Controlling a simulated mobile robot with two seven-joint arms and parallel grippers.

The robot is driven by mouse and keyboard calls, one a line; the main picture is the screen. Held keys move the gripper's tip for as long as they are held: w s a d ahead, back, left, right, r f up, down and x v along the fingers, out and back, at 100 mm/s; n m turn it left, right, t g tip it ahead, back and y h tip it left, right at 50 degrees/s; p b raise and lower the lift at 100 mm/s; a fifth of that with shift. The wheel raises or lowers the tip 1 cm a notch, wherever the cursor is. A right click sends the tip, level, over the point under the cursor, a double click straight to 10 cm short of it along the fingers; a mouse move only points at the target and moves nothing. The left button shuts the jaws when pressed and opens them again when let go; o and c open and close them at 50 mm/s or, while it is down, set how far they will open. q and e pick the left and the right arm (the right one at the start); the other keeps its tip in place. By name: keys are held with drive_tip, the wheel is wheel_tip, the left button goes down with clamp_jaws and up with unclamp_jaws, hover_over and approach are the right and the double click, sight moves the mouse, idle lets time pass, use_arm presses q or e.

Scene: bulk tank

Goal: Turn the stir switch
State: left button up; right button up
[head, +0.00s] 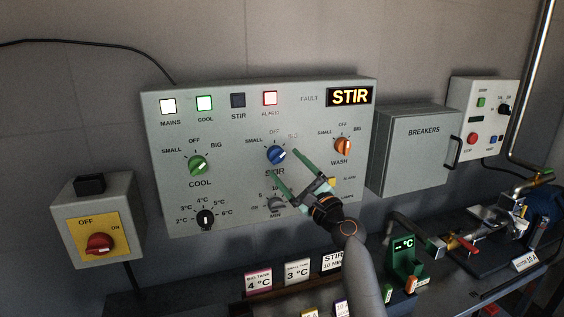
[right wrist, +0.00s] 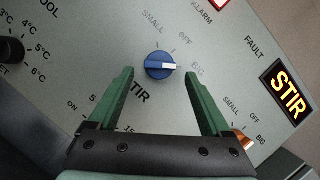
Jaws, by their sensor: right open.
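The stir switch (head: 276,155) is a blue knob with a white pointer, in the middle of the grey control panel (head: 232,190). In the right wrist view the knob (right wrist: 158,66) has its pointer towards BIG. My right gripper (head: 284,163) is open in front of the knob, coming from below right. In the right wrist view its green fingers (right wrist: 162,75) stand to either side of the knob, with gaps on both sides. I cannot tell how far the tips are from the panel. The STIR lamp (head: 238,100) is dark. My left gripper is not in view.
The green COOL knob (head: 197,165) and orange WASH knob (head: 343,146) flank the stir switch. A grey MIN dial (head: 275,204) sits just below, close to my gripper. The display (head: 349,97) reads STIR. The MAINS, COOL and ALARM lamps are lit. A breakers box (head: 412,155) is right.

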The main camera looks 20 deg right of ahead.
sight(277, 156)
drive_tip(key=shift+x, duration=1.5)
drive_tip(key=shift+c, duration=0.3)
clamp_jaws()
